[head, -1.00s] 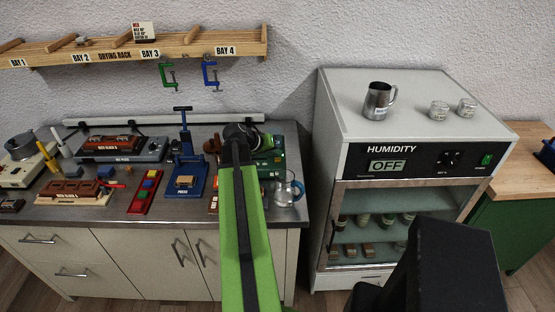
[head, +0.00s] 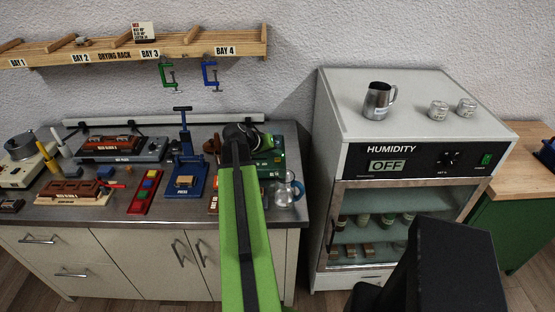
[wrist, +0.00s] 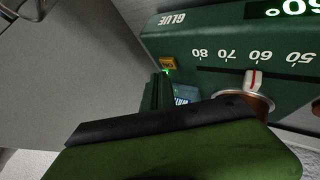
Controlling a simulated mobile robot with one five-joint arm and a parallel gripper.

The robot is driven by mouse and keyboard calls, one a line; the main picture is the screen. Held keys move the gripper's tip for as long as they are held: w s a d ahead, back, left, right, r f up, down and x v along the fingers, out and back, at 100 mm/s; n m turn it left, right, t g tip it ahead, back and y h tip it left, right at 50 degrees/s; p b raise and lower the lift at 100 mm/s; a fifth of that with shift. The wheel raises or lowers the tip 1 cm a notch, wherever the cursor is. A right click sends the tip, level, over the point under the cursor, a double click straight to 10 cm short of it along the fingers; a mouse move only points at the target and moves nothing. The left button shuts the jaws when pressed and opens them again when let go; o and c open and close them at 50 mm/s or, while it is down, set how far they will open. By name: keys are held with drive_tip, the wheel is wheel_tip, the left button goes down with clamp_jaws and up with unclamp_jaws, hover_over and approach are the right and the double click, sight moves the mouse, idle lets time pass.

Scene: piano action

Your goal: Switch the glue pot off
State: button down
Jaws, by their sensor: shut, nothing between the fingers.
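The glue pot's green housing (head: 268,162) stands at the right end of the bench in the head view, partly hidden behind my arm. The dial (wrist: 250,88) has a white pointer. My gripper (wrist: 161,84) is shut and empty, its tips close to the switch. I cannot tell whether they touch.
A blue press (head: 186,175) and a red tray (head: 146,192) are to the left. The humidity cabinet (head: 345,150) stands to the right, across a gap. A drying rack (head: 120,52) hangs above.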

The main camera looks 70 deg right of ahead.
sight(276, 161)
drive_tip(key=shift+f, duration=0.1)
drive_tip(key=shift+f+b, duration=0.35)
drive_tip(key=shift+b, duration=0.1)
drive_tip(key=shift+f, duration=0.1)
drive_tip(key=shift+r+p, duration=0.45)
drive_tip(key=shift+r, duration=0.15)
wheel_tip(276, 161, up, 6)
drive_tip(key=p, duration=0.6)
